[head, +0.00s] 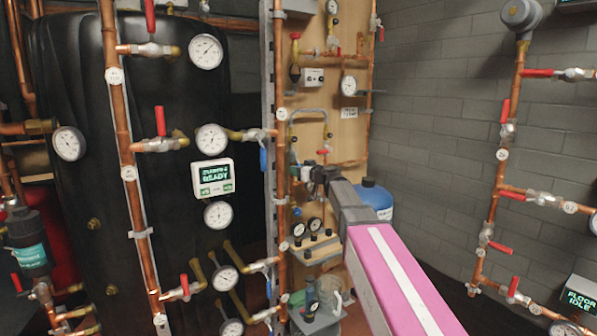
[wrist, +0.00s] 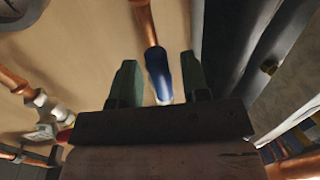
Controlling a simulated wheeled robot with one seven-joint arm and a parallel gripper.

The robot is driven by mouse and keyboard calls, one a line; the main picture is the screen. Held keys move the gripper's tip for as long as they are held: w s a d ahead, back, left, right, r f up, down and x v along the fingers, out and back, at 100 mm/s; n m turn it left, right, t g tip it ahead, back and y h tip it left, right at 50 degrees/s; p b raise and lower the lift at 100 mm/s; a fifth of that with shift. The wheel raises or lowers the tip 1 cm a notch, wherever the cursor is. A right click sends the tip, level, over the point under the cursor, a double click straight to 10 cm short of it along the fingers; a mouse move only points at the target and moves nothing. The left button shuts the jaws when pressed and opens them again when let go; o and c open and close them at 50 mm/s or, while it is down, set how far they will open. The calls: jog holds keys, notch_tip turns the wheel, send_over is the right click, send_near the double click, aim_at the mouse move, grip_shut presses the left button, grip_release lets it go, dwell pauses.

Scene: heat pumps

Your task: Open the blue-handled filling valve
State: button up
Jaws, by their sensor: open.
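In the wrist view a blue valve handle (wrist: 157,75) hangs on a copper pipe (wrist: 146,22). It lies between the two green fingers of my gripper (wrist: 159,62), with a visible gap to each finger. Its lower end goes down to the dark gripper body's edge. My gripper is open and holds nothing. In the head view my gripper (head: 302,173) is at the wooden panel (head: 345,130), among its copper pipes. I cannot make out the handle between the fingers there. Other blue handles (head: 263,159) show on the pipe left of the panel.
A red-handled valve (head: 322,152) sits just above my gripper, and gauges (head: 315,223) sit below it. A blue tank (head: 375,197) stands behind my arm. A black tank (head: 75,120) with pipes is at left.

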jog(key=v, duration=1)
jog(key=shift+s+d, duration=0.25)
jog(key=shift+d, duration=0.05)
jog(key=s+d+f+m+g+h, duration=0.1)
jog(key=s+f+g+h, duration=0.15)
jog(key=f, duration=0.55)
jog(key=s+d+f+m+g+h, duration=0.15)
jog(key=s+f, duration=0.25)
jog(key=f, duration=0.4)
jog(key=s+d+f+m+g+h, duration=0.1)
jog(key=s+f+g, duration=0.15)
jog(key=f, duration=0.55)
jog(key=s+d+f+m+g+h, duration=0.2)
jog(key=s+d+f, duration=0.3)
jog(key=s+f, duration=0.3)
jog(key=s+d+f+m+g+h, duration=0.3)
jog(key=s+d+f+g+h, duration=0.1)
jog(key=s+f, duration=0.5)
jog(key=shift+d+f+m+h, duration=0.4)
jog(key=shift+d+h, duration=0.3)
jog(key=shift+d, duration=0.25)
